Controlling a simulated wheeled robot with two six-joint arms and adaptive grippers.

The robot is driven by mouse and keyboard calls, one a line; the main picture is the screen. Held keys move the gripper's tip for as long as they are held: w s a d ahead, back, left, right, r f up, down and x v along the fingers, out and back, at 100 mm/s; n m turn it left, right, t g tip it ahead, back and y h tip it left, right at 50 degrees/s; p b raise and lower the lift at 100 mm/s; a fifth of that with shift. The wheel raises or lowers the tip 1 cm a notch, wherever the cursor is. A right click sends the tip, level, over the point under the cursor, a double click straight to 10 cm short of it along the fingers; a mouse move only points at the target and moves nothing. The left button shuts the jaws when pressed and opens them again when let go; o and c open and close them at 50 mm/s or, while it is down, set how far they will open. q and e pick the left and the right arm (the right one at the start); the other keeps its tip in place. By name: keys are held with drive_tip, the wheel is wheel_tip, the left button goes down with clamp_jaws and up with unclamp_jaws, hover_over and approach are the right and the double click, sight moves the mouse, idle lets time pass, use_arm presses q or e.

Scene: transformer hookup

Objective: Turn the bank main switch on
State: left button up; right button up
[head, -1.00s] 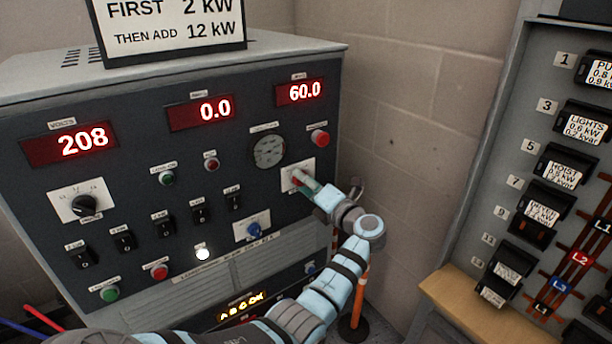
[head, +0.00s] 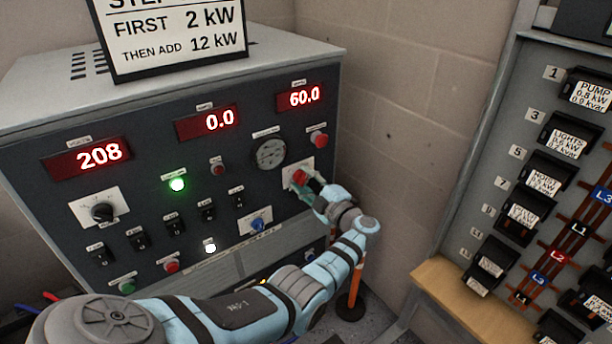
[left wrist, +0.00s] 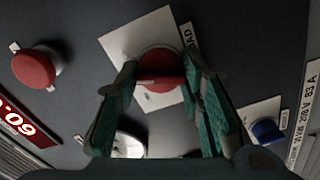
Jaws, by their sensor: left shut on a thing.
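The bank main switch, a red rotary knob (head: 300,176) on a white plate, sits at the right of the dark load bank panel (head: 215,170). My left gripper (head: 307,184) is at the knob, its fingers partly covering the plate. In the left wrist view the red knob (left wrist: 160,68) lies between the two green fingers (left wrist: 160,78), which are shut on it. A pale line crosses the knob's face; its label is partly hidden. A green lamp (head: 177,184) on the panel is lit. My right gripper is not in view.
A red button (head: 319,139) stands above the knob, and a blue knob (head: 258,224) below left. Red displays (head: 92,157) read 208, 0.0 and 60.0. A breaker board (head: 500,130) stands at right, with an orange post (head: 355,285) between.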

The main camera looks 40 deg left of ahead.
use_arm(q)
drive_tip(key=shift+f+m+p, duration=0.1)
drive_tip(key=shift+m+p, duration=0.55)
drive_tip(key=shift+m, duration=1.65)
drive_tip(key=o, duration=1.2)
drive_tip(key=v, duration=1.2)
